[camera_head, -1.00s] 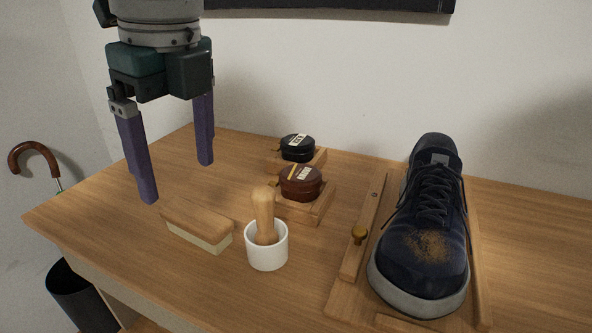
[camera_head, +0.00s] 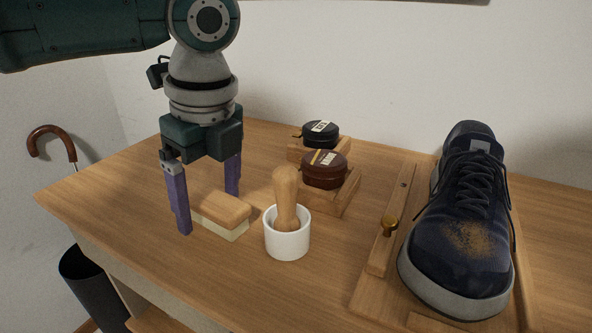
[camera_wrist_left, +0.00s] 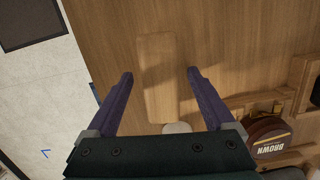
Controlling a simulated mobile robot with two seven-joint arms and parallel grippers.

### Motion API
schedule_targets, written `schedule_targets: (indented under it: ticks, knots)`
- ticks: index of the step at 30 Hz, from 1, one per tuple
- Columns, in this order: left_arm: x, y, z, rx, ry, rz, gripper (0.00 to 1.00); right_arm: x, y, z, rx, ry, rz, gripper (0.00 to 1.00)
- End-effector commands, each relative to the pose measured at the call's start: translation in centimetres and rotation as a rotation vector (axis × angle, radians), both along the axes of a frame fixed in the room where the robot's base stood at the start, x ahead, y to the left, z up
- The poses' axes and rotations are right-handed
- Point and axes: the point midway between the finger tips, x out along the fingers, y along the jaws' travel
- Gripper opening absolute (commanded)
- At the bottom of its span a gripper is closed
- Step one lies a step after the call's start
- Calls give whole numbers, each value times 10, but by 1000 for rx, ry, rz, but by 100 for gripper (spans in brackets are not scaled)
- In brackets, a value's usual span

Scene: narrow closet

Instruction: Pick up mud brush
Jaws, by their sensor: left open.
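A block brush (camera_head: 224,209) with a flat wooden back and pale bristles lies on the wooden table, left of a white cup (camera_head: 287,244). A rounded wooden handle (camera_head: 286,196) stands up out of the cup; its lower end is hidden. No label shows which of the two is the mud brush. My left gripper (camera_head: 209,213) points down, open and empty, at the block brush. In the left wrist view the block brush (camera_wrist_left: 157,85) appears between the two purple fingers, with a gap on each side. My right gripper is not in view.
A black tin (camera_head: 321,134) and a brown tin (camera_head: 324,170) sit on wooden holders behind the cup. A dark blue shoe (camera_head: 465,225) with a brown dirt patch stands on a wooden frame at right. A dark bin (camera_head: 90,285) and umbrella handle (camera_head: 47,140) are beyond the table's left edge.

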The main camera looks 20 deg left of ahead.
Motion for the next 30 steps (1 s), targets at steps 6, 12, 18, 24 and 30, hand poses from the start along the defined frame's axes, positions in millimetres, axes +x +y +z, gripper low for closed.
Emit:
schedule_targets:
  ticks: [6, 12, 18, 24, 30]
  knots:
    - [0, 0, 0, 0, 0, 0, 80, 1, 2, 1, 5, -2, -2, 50]
    - [0, 0, 1, 0, 0, 0, 57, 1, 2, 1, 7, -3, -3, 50]
    - [0, 0, 1, 0, 0, 0, 35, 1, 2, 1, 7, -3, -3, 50]
    - [0, 0, 1, 0, 0, 0, 12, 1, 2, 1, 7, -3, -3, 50]
    - [0, 0, 1, 0, -1, 0, 0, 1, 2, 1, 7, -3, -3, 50]
